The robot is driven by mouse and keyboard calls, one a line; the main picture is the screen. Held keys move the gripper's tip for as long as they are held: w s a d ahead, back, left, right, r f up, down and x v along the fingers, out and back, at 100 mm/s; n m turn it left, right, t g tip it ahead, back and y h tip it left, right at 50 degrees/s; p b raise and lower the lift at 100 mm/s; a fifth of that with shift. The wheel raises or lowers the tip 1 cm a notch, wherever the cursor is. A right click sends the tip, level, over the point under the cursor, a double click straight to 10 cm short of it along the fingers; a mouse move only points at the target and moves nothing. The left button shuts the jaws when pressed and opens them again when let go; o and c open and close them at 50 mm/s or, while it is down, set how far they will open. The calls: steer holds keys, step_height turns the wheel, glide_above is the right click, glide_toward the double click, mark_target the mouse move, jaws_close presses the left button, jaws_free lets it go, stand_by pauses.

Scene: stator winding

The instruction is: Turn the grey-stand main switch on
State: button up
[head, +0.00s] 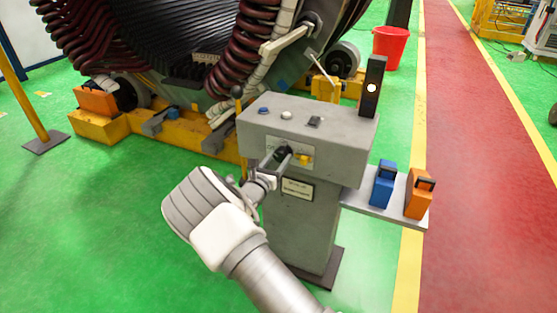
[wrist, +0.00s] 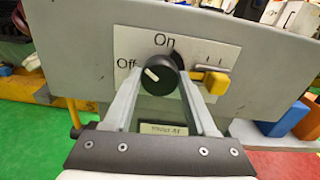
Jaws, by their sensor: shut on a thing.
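The grey stand (head: 305,222) holds a sloped control box. Its main switch is a round black knob (wrist: 160,84), which also shows small and partly covered in the head view (head: 283,152). The knob sits on a white plate (wrist: 133,45) lettered "Off" at left and "On" at top. Its white pointer mark slants up and left, toward "Off". My gripper (wrist: 160,76) has one finger on each side of the knob and is shut on it. In the head view my gripper (head: 281,160) reaches the box front from the lower left.
A yellow lever (wrist: 213,83) sits just right of the knob, close to my right finger. Buttons and a lamp post (head: 372,88) are on top. Blue (head: 383,185) and orange (head: 420,196) blocks stand on a side shelf. The large wound stator (head: 165,40) is behind.

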steer(key=m+b, duration=0.2)
steer(key=m, duration=0.3)
steer(key=shift+f+m, duration=0.15)
steer(key=shift+m, duration=0.15)
steer(key=m+b, duration=0.3)
steer(key=m, duration=0.2)
steer(key=shift+a+m, duration=0.1)
steer(key=shift+m, duration=0.2)
steer(key=o, duration=1.4)
steer(key=shift+c, duration=0.2)
steer(key=p+v, duration=0.3)
steer(key=v, duration=1.4)
steer(key=shift+s+r, duration=0.2)
